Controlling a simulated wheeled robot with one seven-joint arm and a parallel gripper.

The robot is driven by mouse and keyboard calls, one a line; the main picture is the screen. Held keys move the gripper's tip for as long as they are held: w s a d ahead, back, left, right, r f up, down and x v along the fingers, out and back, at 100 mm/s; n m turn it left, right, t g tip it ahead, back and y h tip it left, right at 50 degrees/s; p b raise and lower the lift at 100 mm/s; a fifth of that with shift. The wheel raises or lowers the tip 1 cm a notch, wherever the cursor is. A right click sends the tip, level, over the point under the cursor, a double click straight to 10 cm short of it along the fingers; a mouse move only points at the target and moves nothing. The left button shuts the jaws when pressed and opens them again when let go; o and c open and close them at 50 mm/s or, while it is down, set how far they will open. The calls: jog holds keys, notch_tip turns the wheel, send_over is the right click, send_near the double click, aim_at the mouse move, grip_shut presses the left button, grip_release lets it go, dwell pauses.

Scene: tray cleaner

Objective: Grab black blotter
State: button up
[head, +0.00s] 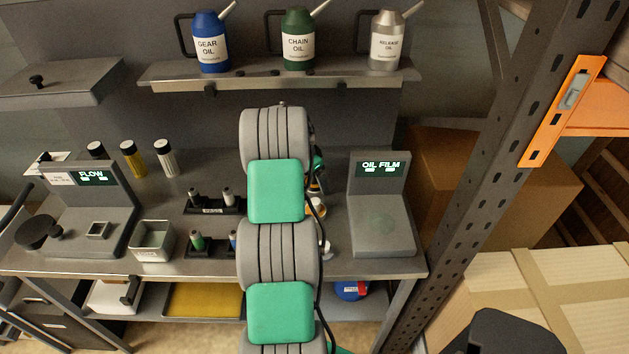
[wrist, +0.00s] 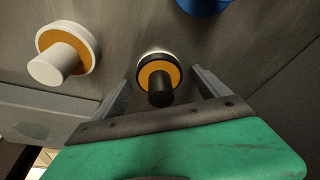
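In the wrist view, the black blotter (wrist: 160,90) has a black knob handle, an orange-yellow face and a dark rim, with a pale edge behind it. It rests against the grey metal surface. My gripper (wrist: 161,77) is open, with one grey finger on each side of the blotter and a visible gap on both sides. The fingers do not appear to touch it. In the head view, my grey and green arm hides the gripper and most of the blotter's area.
A similar white-handled blotter (wrist: 62,55) sits left of the black one. A blue object (wrist: 205,4) is at the wrist view's top edge. In the head view, the oil film stand (head: 383,235) is to the right and a rack of small bottles (head: 214,207) to the left.

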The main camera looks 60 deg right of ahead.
jog(key=c, duration=1.4)
jog(key=shift+a+r+b, duration=0.1)
jog(key=shift+r+b, duration=0.05)
jog(key=shift+b, duration=0.25)
